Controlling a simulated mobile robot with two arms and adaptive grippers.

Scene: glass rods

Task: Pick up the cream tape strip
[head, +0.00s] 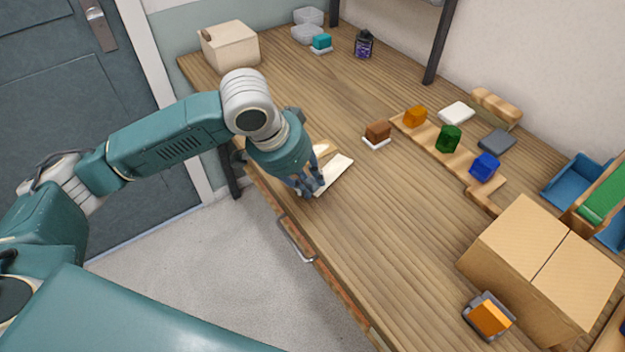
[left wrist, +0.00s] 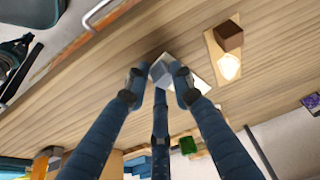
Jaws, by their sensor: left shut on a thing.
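The cream tape strip (head: 338,172) is a flat pale strip near the front edge of the wooden table in the head view. In the left wrist view the strip (left wrist: 199,68) reaches out from between the fingertips, with a small grey block-like shape (left wrist: 160,73) at its near end. My left gripper (head: 309,185) is shut at that end, fingers pointing down; it also shows in the left wrist view (left wrist: 160,80). The fingers hide the gripped end, and I cannot tell whether the strip touches the table. My right gripper is not in view.
Close by, a tan strip (left wrist: 220,70) bears a brown block (left wrist: 229,36) and a bright spot. A brown cube (head: 378,130) on a white pad is farther right. Cardboard boxes (head: 535,262) stand at the right. The table's middle is clear.

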